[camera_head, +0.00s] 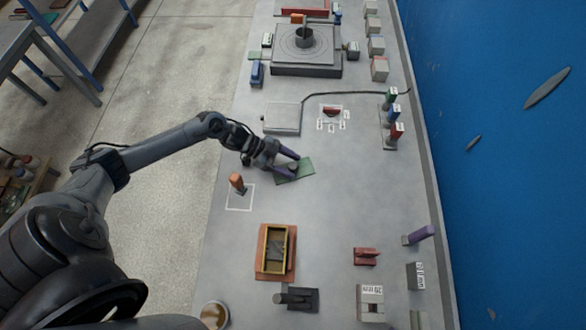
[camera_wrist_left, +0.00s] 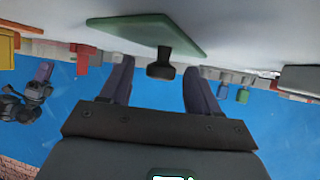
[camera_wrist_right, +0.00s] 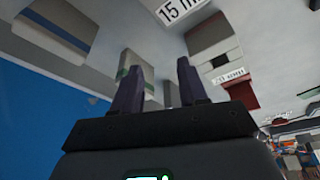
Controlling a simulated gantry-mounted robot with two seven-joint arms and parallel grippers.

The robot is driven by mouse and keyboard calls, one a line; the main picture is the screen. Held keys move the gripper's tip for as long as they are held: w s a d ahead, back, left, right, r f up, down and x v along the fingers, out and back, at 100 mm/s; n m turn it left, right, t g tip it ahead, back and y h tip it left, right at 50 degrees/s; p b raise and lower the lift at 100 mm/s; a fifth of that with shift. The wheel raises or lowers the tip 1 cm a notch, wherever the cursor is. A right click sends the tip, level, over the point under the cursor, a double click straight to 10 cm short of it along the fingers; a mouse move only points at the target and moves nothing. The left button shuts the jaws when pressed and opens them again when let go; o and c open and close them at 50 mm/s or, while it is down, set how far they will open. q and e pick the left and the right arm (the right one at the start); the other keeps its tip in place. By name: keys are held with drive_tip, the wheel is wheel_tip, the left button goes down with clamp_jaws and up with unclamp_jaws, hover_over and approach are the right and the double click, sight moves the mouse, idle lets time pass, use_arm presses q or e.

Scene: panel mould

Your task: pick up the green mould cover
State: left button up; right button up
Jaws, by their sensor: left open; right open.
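The green mould cover (camera_head: 306,170) is a flat green plate with a dark knob, lying on the grey bench in the head view. In the left wrist view the cover (camera_wrist_left: 150,30) shows with its black knob (camera_wrist_left: 160,70). My left gripper (camera_head: 287,167) is open, its purple fingers on either side of the knob. A gap shows between the knob and each finger. My right gripper (camera_wrist_right: 158,80) is open and empty in the right wrist view, near labelled blocks.
A yellow-framed mould (camera_head: 262,250) on a brown base stands in front of the cover. An orange-handled tool (camera_head: 237,183) is at the left, a grey plate (camera_head: 282,118) behind. Labelled blocks (camera_head: 370,303) stand at the front right. The bench right of the cover is clear.

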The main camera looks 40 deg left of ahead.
use_arm(q)
drive_tip(key=c, duration=1.1)
drive_tip(key=shift+r, duration=0.15)
